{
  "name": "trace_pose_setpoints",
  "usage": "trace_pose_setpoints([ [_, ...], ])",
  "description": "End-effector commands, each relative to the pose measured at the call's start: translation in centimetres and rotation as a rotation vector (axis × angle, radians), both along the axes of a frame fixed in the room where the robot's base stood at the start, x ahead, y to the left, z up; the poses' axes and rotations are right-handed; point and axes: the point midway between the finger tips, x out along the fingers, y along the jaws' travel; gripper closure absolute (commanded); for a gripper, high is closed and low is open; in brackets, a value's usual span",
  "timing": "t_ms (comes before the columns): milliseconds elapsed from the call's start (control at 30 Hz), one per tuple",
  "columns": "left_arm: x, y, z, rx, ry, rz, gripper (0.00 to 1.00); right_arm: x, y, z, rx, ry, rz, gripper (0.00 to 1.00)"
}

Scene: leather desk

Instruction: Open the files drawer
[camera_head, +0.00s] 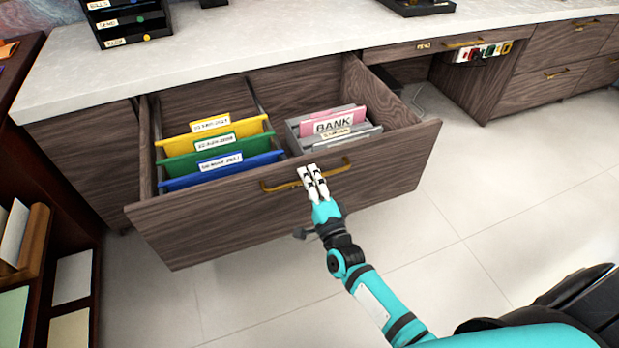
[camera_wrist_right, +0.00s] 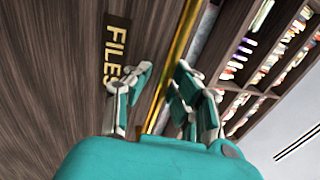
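The files drawer (camera_head: 290,215) is pulled well out from under the desk, its inside showing from above. Its dark wood front bears a gold bar handle (camera_head: 275,187), also in the wrist view (camera_wrist_right: 187,35). A FILES label (camera_wrist_right: 116,48) is on the front, partly covered by a finger. My right gripper (camera_head: 312,176) is at the middle of the handle. In the wrist view its fingers (camera_wrist_right: 163,82) are parted, with the bar between them and a gap on the left finger's side. Whether the other finger touches the bar is unclear. My left gripper is out of view.
The drawer holds yellow (camera_head: 212,133), green (camera_head: 217,155) and blue (camera_head: 221,169) folders and a grey box (camera_head: 296,140) with a pink BANK folder (camera_head: 333,121). The pale desktop (camera_head: 270,42) lies above. Bare floor (camera_head: 470,200) is right of the drawer; a shelf (camera_head: 30,245) stands left.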

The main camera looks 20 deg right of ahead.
Motion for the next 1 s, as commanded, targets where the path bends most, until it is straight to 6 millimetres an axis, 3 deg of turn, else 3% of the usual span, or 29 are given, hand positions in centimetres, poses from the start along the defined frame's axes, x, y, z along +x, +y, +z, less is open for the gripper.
trace_pose_setpoints([
  [267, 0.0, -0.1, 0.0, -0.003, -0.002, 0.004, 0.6, -0.6, 0.0, 0.0, 0.0, -0.003, -0.001, 0.79],
  [700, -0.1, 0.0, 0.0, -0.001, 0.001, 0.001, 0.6, -8.9, 0.0, -1.8, 0.0, 0.001, 0.0, 0.79],
  [1000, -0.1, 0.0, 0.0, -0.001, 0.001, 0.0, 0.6, -11.7, 0.0, -2.3, 0.0, -0.001, 0.0, 0.79],
])
